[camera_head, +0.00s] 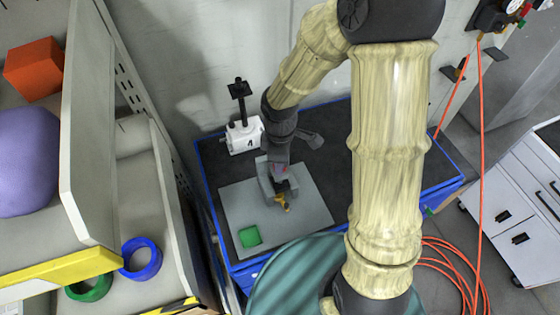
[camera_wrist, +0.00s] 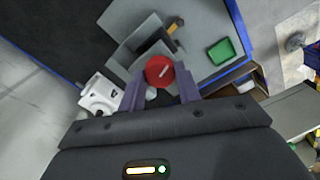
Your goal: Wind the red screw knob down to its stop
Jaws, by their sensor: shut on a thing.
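The red screw knob (camera_wrist: 159,70) shows in the wrist view as a round disc with a pale line on its top. My gripper (camera_wrist: 160,88) has one purple-grey finger on each side of it and is shut on it. In the head view my gripper (camera_head: 280,172) points down over a grey block (camera_head: 264,180) on a grey plate (camera_head: 312,208). My arm and fingers largely hide the knob there. The screw below the knob is hidden, so its height above the stop cannot be told.
A brass-coloured piece (camera_head: 284,203) sticks out at the block's front. A green tray (camera_head: 250,236) lies on the plate. A white block marked 4 (camera_head: 243,136), with a black post, stands behind. The blue-edged dark bench (camera_head: 400,165) is clear at right. A shelf stands at left.

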